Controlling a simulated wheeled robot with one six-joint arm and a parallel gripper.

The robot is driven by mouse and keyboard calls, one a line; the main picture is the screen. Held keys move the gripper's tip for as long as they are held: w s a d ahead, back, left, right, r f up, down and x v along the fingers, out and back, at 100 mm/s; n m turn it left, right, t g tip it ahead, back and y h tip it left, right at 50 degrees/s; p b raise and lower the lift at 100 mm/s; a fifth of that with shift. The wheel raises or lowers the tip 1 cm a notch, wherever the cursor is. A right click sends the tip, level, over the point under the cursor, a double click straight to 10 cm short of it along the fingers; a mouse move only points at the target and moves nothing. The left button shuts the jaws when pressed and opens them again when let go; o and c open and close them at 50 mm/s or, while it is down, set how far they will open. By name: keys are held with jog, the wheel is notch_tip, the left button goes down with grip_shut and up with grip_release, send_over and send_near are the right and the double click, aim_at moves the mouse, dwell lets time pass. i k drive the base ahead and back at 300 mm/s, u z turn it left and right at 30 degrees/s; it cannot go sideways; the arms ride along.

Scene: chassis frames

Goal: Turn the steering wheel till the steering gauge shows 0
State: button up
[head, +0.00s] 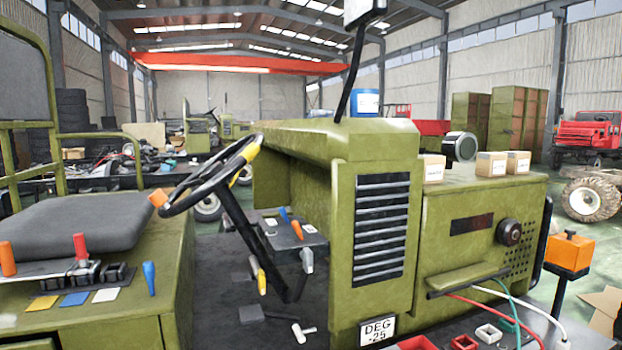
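The steering wheel (192,186) is black and tilted, on a dark column in the left middle of the head view. It has a yellow section at its upper right and an orange piece at its lower left. No hand or gripper touches it. I cannot make out a steering gauge or any number on one. A round silver-rimmed unit (462,146) sits on the green body at right, but I cannot tell what it is. My gripper is not in view.
The grey seat (75,225) is left of the wheel. Several coloured levers stand in front of it. The green body with a black grille (382,228) stands right of the wheel. An orange box (570,252) on a post stands at far right. Cables hang at lower right.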

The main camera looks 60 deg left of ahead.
aim_at(213, 174)
jog(key=z, duration=0.75)
jog(key=k, duration=0.95)
jog(key=u, duration=0.7)
jog(key=i, duration=0.35)
jog(key=u, duration=2.45)
